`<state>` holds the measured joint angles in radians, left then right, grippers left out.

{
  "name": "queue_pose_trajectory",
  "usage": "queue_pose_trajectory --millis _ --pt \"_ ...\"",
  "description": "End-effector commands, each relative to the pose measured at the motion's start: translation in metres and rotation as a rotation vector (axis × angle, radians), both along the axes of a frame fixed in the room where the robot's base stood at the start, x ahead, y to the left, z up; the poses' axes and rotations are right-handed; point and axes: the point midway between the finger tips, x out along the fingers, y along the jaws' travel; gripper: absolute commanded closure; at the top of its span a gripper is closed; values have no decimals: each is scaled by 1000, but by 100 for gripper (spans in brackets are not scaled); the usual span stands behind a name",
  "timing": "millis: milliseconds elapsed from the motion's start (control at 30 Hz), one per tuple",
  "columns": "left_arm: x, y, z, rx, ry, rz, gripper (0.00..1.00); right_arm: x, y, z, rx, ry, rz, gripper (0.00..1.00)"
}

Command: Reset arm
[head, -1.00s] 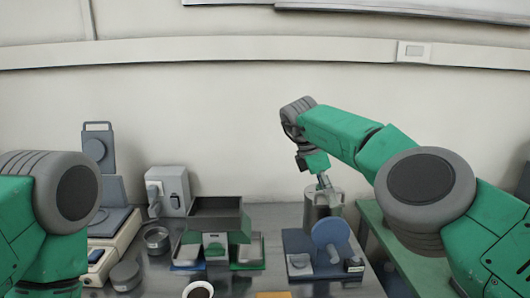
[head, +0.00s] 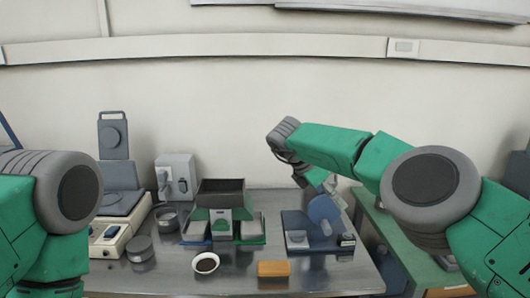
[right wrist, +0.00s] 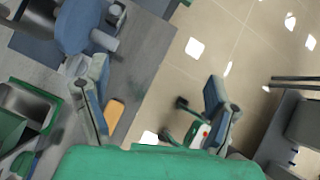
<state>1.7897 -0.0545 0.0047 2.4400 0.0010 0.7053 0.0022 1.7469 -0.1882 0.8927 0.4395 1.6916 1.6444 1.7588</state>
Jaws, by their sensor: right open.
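My right arm reaches in from the right in the head view, bent at a large grey joint. My right gripper (head: 327,186) hangs above the back right of the metal table (head: 215,278), behind the blue device with a round disc (head: 322,209). In the right wrist view the two fingers of my right gripper (right wrist: 155,108) are wide apart with nothing between them. Below them show the table edge and the tiled floor. My left arm shows only at the left edge of the head view; its gripper is out of view.
An orange block (head: 273,268) and a dish of dark material (head: 206,263) lie at the table's front. A dark-topped stand (head: 220,185), a grey box (head: 175,178) and a cream device (head: 122,233) stand further left. A green bench (head: 405,245) is at the right.

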Motion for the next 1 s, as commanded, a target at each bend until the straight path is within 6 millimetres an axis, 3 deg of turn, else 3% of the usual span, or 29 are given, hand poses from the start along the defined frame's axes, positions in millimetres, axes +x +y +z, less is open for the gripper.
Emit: queue_pose_trajectory --millis 167,333,467,567,667,767,900,933,1000 --pt "0 0 -10 0 1 0 60 6 -3 -25 -191 54 250 21" --pt "-1 0 -22 0 2 0 60 12 -3 -64 -448 171 595 21" --pt "-1 0 -36 0 2 0 60 9 0 -118 -730 356 991 21" --pt "-1 0 -47 0 2 0 60 -8 3 -170 -950 545 1333 21" --pt "-1 0 -58 0 1 0 60 -40 2 -228 -1141 757 1678 21" --pt "-1 0 -67 0 1 0 60 -89 -5 -287 -1294 968 2028 21" --pt "-1 0 -79 0 2 0 60 -171 -25 -352 -1421 1205 2478 21" --pt "-1 0 -81 0 2 0 60 -191 -31 -363 1384 -1199 -2480 21" --pt "-1 0 -86 0 1 0 60 -238 -44 -385 1223 -1108 -2341 21"
